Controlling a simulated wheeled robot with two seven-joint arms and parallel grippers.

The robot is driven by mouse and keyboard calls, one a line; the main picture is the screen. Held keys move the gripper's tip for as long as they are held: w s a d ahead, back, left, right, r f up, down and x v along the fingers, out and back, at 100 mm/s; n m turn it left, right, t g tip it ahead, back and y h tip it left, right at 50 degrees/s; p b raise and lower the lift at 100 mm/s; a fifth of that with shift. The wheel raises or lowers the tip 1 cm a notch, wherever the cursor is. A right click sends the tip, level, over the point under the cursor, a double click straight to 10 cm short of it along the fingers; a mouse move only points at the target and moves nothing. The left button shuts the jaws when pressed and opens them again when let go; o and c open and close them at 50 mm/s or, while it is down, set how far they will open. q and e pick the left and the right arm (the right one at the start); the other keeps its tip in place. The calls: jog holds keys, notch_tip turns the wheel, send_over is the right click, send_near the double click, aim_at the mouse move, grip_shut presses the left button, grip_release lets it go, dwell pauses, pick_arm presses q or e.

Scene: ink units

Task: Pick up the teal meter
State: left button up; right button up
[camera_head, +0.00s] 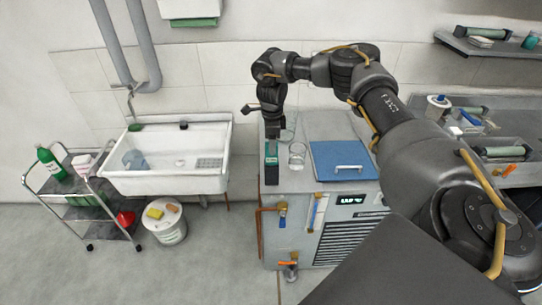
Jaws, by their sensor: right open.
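The teal meter (271,155) is a small teal and dark block at the left front of the grey counter unit. My right gripper (272,135) points down directly above the meter, at its far end. Its jaws are open, and from here I cannot tell whether the fingers are around the meter or just over it. The fingertips are small and partly merge with the dark meter. My left gripper is not in view.
A clear glass beaker (297,155) stands close to the right of the meter. A blue lid with a handle (343,160) covers the counter's right part. A white sink (165,175), a trolley (80,205) and a bucket (165,228) stand to the left. Grey floor is clear in front.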

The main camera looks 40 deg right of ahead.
aim_at(271, 160)
jog(key=shift+f+p, duration=0.2)
jog(key=shift+p, duration=0.2)
notch_tip(271, 160, down, 4)
jog(key=shift+w+r+p, duration=0.1)
jog(key=shift+r+p, duration=0.1)
jog(key=shift+p, duration=0.9)
jog(key=shift+f, duration=0.6)
grip_shut()
jog(key=shift+r, duration=0.1)
